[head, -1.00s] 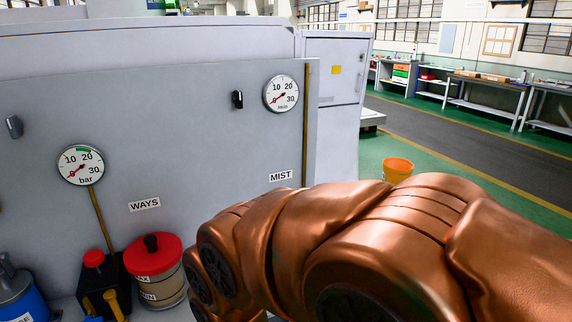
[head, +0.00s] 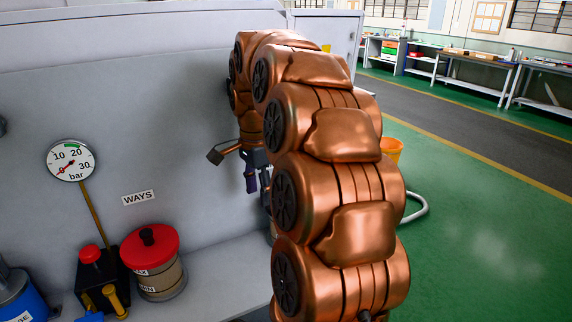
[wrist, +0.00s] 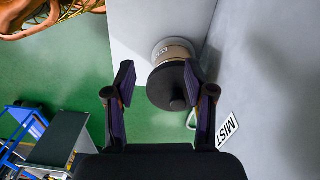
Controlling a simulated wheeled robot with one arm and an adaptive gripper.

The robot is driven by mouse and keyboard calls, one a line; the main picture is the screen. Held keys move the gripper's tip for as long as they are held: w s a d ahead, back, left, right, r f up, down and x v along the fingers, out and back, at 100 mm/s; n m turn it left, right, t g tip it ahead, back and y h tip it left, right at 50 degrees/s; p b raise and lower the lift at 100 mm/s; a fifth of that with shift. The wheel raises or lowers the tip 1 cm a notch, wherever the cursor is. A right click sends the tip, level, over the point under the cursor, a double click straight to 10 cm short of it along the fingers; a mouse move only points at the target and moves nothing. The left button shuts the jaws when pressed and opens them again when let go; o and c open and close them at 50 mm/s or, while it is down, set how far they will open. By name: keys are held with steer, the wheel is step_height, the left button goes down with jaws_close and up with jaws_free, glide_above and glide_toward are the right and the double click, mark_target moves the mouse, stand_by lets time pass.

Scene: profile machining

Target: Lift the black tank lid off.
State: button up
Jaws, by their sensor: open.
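In the wrist view the black tank lid (wrist: 165,92) is a dark round disc with a small knob on top, on a beige tank (wrist: 175,50) with a label. My gripper (wrist: 158,72) is open and empty, its two fingers spread. The left finger is left of the lid; the right finger overlaps the lid's right edge in the picture. I cannot tell whether it touches. In the head view my gripper (head: 232,168) hangs in front of the grey panel, and my arm hides the lid and most of its tank.
A tank with a red lid (head: 150,245) stands left of my arm, beside a black block with a red cap (head: 90,254). The grey panel (head: 180,120) rises close behind, with a MIST label (wrist: 229,127). An orange bucket (head: 391,149) stands on the green floor.

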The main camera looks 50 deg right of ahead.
steer(key=d+m, duration=0.2)
steer(key=d, duration=0.1)
steer(key=d+r+m, duration=0.1)
steer(key=d+m, duration=0.1)
steer(key=d, duration=0.2)
steer(key=d+m, duration=0.2)
steer(key=d, duration=0.1)
steer(key=shift+w+d+r, duration=0.15)
steer(key=shift+w, duration=0.2)
steer(key=shift+f+p, duration=1.5)
steer(key=shift+f, duration=2.35)
jaws_close()
